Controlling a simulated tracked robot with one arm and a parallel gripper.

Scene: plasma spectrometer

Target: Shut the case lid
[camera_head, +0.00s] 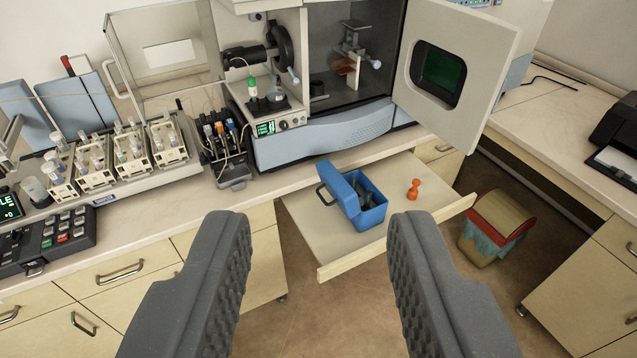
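A small blue case (369,211) stands on a pulled-out shelf (325,246) below the spectrometer. Its blue lid (340,190) is tilted up on the left side, with a dark handle at its left, so the case is open. Dark items lie inside, too small to make out. My gripper (318,222) is open and empty, its two dark grey ribbed fingers wide apart in the foreground. The case shows between and beyond the fingers, and they appear apart from it.
An orange piece (413,189) stands on the shelf right of the case. The spectrometer (330,133) stands behind, its white door (466,93) swung open to the right. A bin (495,226) stands on the floor at right. Sample racks (92,180) fill the left bench.

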